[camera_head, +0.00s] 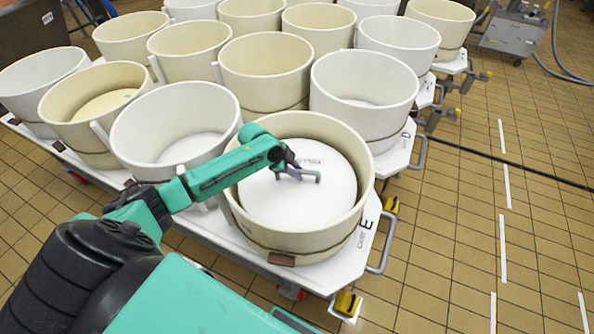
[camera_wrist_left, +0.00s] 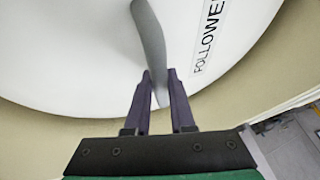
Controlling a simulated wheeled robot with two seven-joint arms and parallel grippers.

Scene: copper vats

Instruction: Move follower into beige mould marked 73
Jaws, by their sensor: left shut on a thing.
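The follower (camera_head: 270,205) is a white round disc with a grey handle (camera_head: 311,178) and a printed label. It sits inside a beige mould (camera_head: 245,235) at the front of the cart. I cannot read a number on this mould. My left gripper (camera_head: 291,172) reaches over the mould's rim and is shut on the follower's handle. In the left wrist view the gripper (camera_wrist_left: 162,85) has the grey handle (camera_wrist_left: 150,45) between its fingers, with the label "FOLLOWE" on the white disc (camera_wrist_left: 75,50) beside it. My right gripper is not in view.
Several white and beige moulds stand in rows on white carts. A white mould (camera_head: 150,130) is left of the follower's mould, another (camera_head: 362,85) behind. The front cart (camera_head: 365,245) is marked E. Tiled floor (camera_head: 450,250) at right is clear.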

